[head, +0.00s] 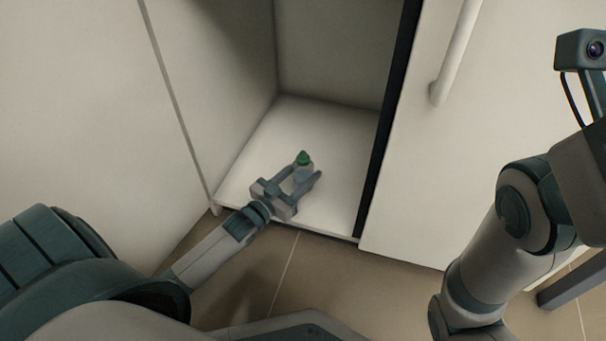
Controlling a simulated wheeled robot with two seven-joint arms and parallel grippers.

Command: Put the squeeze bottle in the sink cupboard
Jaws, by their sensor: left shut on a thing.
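The squeeze bottle (303,172) has a green cap and a pale, greyish body. It is upright, between the fingers of my left gripper (305,179), which is shut on it. The bottle and the fingers are inside the open sink cupboard (338,132), over the front part of its white floor. I cannot tell whether the bottle's base touches that floor, as the gripper hides its lower part. My right arm is at the right side of the view, and its gripper is out of view.
The cupboard's left wall (222,75) and dark-edged right side (388,130) bound the opening. A white door (440,170) with a bar handle (456,55) stands to the right. The cupboard floor behind the bottle is bare. Brown floor tiles (325,275) lie in front.

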